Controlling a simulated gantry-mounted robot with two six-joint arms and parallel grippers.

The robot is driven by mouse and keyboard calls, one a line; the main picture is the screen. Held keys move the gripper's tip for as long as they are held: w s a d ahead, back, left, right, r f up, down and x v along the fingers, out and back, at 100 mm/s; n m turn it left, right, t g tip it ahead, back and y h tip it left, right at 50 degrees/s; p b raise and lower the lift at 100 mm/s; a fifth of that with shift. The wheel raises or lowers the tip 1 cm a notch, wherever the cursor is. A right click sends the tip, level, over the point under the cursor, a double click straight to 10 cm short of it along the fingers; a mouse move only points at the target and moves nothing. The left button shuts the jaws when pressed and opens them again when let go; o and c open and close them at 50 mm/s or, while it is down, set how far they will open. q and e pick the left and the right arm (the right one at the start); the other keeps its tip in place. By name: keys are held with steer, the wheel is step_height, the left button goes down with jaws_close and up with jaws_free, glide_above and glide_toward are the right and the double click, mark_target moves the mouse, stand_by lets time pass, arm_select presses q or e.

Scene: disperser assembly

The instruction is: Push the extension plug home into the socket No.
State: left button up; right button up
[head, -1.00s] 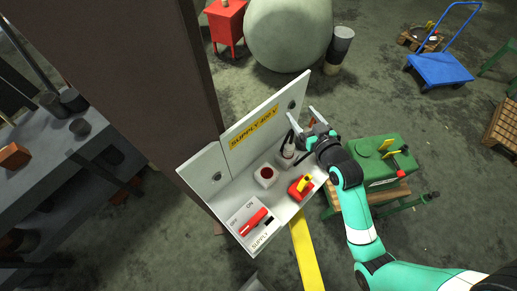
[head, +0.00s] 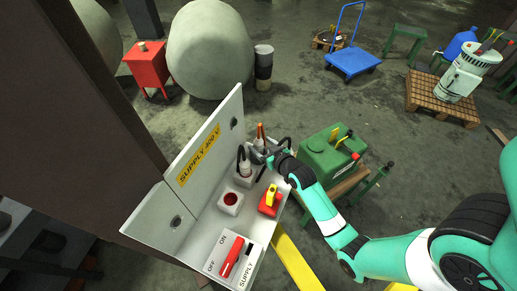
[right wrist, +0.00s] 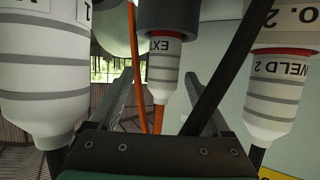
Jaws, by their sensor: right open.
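The extension plug (right wrist: 163,62), white with grey bands and a label starting "EX", shows in the right wrist view with an orange cable. My right gripper (right wrist: 160,88) is open, its two fingers on either side of that plug in the picture; contact cannot be told. In the head view my right gripper (head: 262,152) is at the far end of the supply panel, beside an orange cable (head: 261,131). A white plug (head: 244,166) with a black cable stands on the panel. An uncovered round red socket (head: 231,199) is nearer. My left gripper is not in view.
Two other white plugs flank the extension plug in the right wrist view, one marked "1" (right wrist: 45,65) and one "WELD 2" (right wrist: 273,95). A black cable (right wrist: 222,75) crosses between. A red-yellow switch (head: 269,199) and red lever (head: 231,257) sit on the panel.

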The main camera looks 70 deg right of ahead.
steer(key=b+x, duration=0.1)
steer(key=x, duration=0.4)
steer(key=shift+w, duration=0.15)
steer(key=shift+a+r, duration=0.1)
steer(key=shift+c, duration=0.3)
jaws_close()
